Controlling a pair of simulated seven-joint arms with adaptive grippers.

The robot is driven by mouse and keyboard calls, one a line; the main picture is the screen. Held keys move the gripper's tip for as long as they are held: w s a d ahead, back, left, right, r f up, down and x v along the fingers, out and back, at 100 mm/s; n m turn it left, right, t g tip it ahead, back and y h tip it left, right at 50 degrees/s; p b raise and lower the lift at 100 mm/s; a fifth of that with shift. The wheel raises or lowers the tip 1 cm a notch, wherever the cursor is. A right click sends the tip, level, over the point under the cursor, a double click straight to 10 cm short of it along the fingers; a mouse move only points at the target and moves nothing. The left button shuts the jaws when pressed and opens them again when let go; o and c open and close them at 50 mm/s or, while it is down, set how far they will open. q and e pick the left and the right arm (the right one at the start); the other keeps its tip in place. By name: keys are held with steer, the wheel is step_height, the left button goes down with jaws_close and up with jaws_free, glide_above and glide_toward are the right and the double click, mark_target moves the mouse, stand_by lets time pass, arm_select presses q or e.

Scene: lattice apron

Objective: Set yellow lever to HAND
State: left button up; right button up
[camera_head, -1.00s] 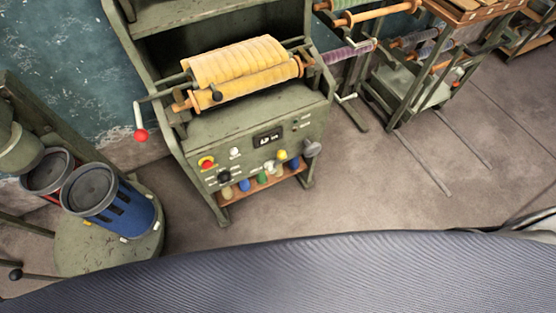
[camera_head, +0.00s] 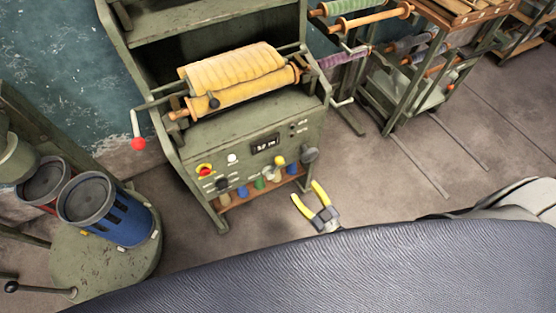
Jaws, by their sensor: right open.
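The yellow lever (camera_head: 279,161) has a small yellow knob and stands on the front panel of the green machine (camera_head: 240,145), right of the middle and below the display. The lettering beside it is too small to read, so I cannot tell its setting. My right gripper (camera_head: 305,191) has yellow fingers spread apart with nothing between them. It is in front of the panel, below and to the right of the lever, and apart from it. My left gripper is not in view.
A grey knob (camera_head: 309,155) is right of the lever, and a red button (camera_head: 204,170) is at the panel's left. A low shelf (camera_head: 238,195) holds small coloured objects. A red-ended crank (camera_head: 138,143) juts out left.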

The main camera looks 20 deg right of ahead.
mark_target(279, 160)
steer(key=x, duration=1.6)
steer(key=shift+w+f, duration=0.1)
steer(key=shift+w, duration=0.25)
jaws_close()
